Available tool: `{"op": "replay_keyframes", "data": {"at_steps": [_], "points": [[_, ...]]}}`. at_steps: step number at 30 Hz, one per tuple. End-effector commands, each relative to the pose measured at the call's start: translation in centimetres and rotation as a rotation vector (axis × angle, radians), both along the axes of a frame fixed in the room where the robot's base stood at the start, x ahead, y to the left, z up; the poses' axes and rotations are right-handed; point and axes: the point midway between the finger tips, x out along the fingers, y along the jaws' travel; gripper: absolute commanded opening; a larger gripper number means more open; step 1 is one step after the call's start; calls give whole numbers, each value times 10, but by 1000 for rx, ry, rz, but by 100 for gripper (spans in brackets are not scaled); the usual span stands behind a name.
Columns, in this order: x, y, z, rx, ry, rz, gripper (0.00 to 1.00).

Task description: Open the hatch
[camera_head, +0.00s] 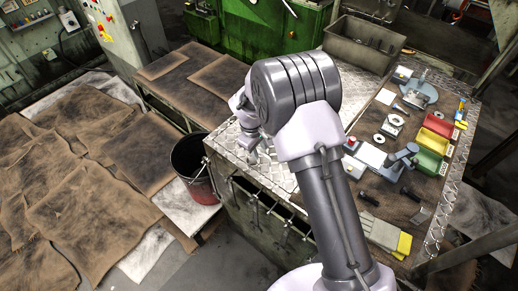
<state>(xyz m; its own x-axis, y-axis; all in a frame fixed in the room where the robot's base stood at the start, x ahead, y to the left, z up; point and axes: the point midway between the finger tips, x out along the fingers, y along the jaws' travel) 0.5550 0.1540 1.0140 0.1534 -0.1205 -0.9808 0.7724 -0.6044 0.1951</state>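No hatch can be made out for certain. A green machine (236,35) stands at the top middle, behind the workbench, and its lower front is partly hidden by my arm. My arm rises from the bottom middle and bends over the metal workbench. My gripper (251,150) points down over the left part of the bench's tread-plate top, apart from the green machine. It is small and partly hidden by my wrist, so I cannot tell whether its fingers are open or shut. I see nothing held in it.
The workbench (237,152) carries tools, a grey bin (362,45), and red, yellow and green trays (431,161). A black and red bucket (193,165) stands at its left. Bare floor (225,262) shows at the bottom.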

Motion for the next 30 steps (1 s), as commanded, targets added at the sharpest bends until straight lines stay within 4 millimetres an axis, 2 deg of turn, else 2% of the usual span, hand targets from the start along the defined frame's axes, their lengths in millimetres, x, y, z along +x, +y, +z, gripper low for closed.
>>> {"op": "replay_keyframes", "data": {"at_steps": [4, 5, 9, 10, 30], "points": [[0, 0, 1, 0, 0, 0, 33], [0, 0, 1, 0, 0, 0, 29], [0, 0, 1, 0, 0, -1, 1], [0, 0, 1, 0, 0, -1, 0], [0, 0, 1, 0, 0, -1, 0]]}}
